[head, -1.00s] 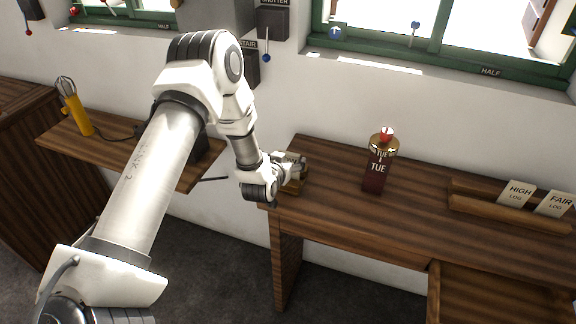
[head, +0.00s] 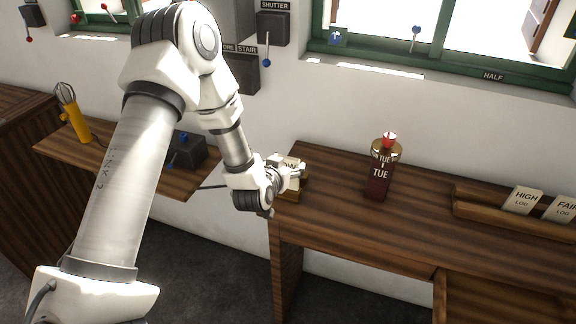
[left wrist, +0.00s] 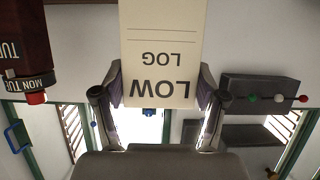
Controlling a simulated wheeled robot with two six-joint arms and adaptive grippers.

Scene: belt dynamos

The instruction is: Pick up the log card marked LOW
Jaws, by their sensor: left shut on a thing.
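The LOW log card (left wrist: 162,50) is a cream card that shows upside down in the left wrist view, between the two fingers of my left gripper (left wrist: 158,100). In the head view the LOW card (head: 290,163) is partly hidden behind my left gripper (head: 290,178), which is shut on it. They are at the left end of the wooden desk, over a small wooden holder (head: 291,190). I cannot tell whether the card's lower edge is clear of the holder. My right gripper is not in view.
A dark red TUE block (head: 378,175) with a brass top and red knob stands mid-desk. A wooden rack (head: 470,209) at the right holds a HIGH card (head: 522,200) and a FAIR card (head: 561,208). A side shelf (head: 115,165) bears a yellow lamp (head: 76,122).

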